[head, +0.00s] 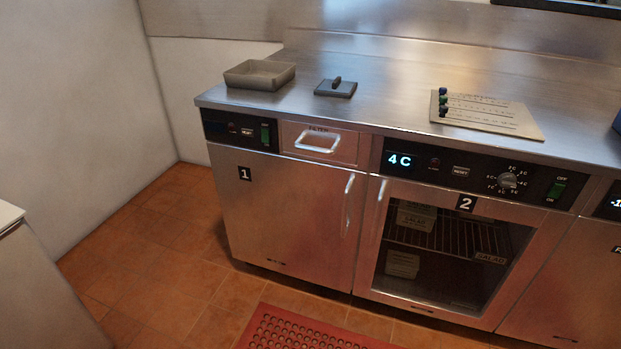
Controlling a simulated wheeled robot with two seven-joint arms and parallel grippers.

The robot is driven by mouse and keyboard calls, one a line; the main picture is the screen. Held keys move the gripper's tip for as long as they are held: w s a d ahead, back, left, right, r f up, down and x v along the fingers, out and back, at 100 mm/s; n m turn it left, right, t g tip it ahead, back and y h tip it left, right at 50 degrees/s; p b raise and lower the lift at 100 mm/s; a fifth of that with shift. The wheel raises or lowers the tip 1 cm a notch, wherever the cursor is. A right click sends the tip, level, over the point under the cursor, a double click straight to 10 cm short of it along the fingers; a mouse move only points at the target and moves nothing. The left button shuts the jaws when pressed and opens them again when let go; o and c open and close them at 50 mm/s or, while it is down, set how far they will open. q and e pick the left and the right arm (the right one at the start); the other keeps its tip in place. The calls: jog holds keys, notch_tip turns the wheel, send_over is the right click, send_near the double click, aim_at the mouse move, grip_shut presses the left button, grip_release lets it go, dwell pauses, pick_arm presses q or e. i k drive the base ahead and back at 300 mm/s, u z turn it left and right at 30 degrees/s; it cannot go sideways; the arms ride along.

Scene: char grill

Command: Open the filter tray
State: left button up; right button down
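The filter tray (339,152) is a small steel drawer front labelled FILTER, set under the counter between two black control panels. It looks closed, flush with the cabinet front. Its pale handle (317,143) is a horizontal bar across the front. Neither of my grippers is in the head view, and nothing touches the handle.
The steel counter (390,115) holds a grey pan (259,75), a flat lidded piece (336,88) and a board with pegs (488,114). Below are door 1 (285,215) and glass door 2 (450,245), both shut. A red mat (300,332) lies on the tiled floor.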

aim_at(334, 145)
jog(key=z, duration=0.85)
jog(key=i, duration=1.2)
jog(key=u, duration=0.4)
